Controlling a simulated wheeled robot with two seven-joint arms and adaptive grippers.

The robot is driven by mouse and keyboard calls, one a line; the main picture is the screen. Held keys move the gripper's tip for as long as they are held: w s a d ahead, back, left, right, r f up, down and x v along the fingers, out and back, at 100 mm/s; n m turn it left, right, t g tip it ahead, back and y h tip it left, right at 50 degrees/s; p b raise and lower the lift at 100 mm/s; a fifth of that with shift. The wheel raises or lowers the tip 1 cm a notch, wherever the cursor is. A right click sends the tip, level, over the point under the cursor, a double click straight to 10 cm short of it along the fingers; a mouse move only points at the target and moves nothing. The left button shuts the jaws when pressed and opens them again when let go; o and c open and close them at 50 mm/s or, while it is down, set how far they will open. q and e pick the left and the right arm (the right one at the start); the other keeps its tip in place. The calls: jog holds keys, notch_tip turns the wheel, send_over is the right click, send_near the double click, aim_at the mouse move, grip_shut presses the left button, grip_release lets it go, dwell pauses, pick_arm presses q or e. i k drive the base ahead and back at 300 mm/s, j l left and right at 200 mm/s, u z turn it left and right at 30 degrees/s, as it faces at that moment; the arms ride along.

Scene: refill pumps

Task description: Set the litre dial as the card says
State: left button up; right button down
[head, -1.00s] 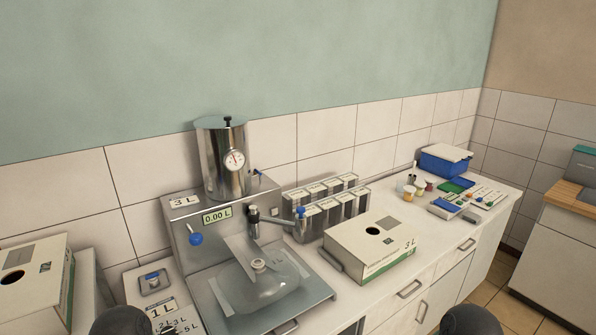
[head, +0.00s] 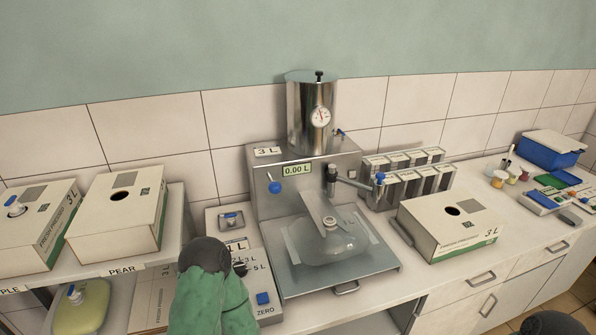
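The card (head: 267,152) on top of the steel filling machine reads 3 L. The dial panel (head: 262,283) left of the machine carries litre marks, of which 1 L and 5 L show, and a blue button marked ZERO (head: 263,298). My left arm, in a green sleeve, covers the panel's left part. A small dark round part shows at the arm's right edge by the marks; I cannot tell if it is the dial or my gripper. The dial's setting is not readable. My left gripper's fingers are hidden.
The machine's display (head: 297,169) reads 0.00 L. A clear bag (head: 330,246) lies on its tray (head: 372,265). A 3 L carton (head: 455,222) stands to the right. A blue box (head: 548,150) is far right.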

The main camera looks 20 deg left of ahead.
aim_at(240, 269)
jog(key=u, duration=1.1)
